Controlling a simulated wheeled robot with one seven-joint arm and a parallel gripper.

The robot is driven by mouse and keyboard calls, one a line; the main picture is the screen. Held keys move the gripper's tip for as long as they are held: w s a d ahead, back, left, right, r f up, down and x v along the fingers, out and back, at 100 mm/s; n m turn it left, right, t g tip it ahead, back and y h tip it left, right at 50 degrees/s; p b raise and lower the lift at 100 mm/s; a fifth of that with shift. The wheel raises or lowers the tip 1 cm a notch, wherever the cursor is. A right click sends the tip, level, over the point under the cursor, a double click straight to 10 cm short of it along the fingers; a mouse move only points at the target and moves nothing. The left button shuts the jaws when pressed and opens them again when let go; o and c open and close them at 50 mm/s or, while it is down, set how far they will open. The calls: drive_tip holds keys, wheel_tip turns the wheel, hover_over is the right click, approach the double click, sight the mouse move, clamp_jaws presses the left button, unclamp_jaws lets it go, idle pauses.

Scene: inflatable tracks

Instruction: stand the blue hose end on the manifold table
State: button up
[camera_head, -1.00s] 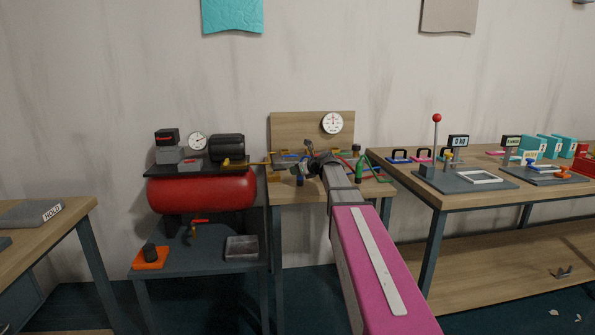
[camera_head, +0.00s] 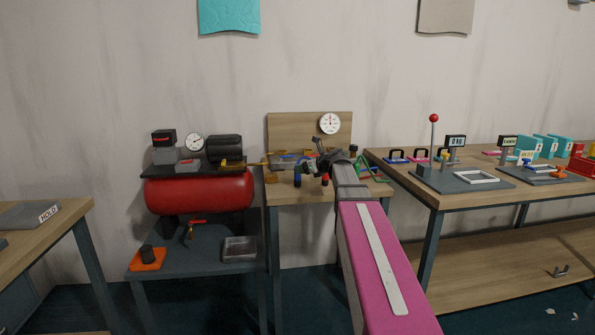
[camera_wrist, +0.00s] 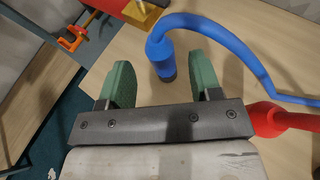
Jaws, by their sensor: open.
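The blue hose end (camera_wrist: 166,60) is a thick blue sleeve with a dark tip, on a curved blue hose. In the wrist view it appears upright at the wooden manifold table (camera_wrist: 130,50); tip contact is hard to tell. My gripper (camera_wrist: 160,62) is open, its two green fingers on either side of the hose end in the picture, with gaps showing. In the head view the blue hose end (camera_head: 298,181) shows small near the front of the manifold table (camera_head: 285,195), left of my gripper. My wrist hides part of the tabletop.
A red hose end (camera_wrist: 268,120) lies close to my gripper's right side. A gauge (camera_head: 330,123) is on the backboard. The red tank (camera_head: 200,190) stands on the left, and another table (camera_head: 440,200) with several devices is on the right.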

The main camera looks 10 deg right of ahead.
drive_tip(key=v, duration=0.5)
drive_tip(key=shift+s+d+r, duration=0.15)
drive_tip(key=shift+s+d, duration=0.05)
drive_tip(key=shift+s, duration=0.15)
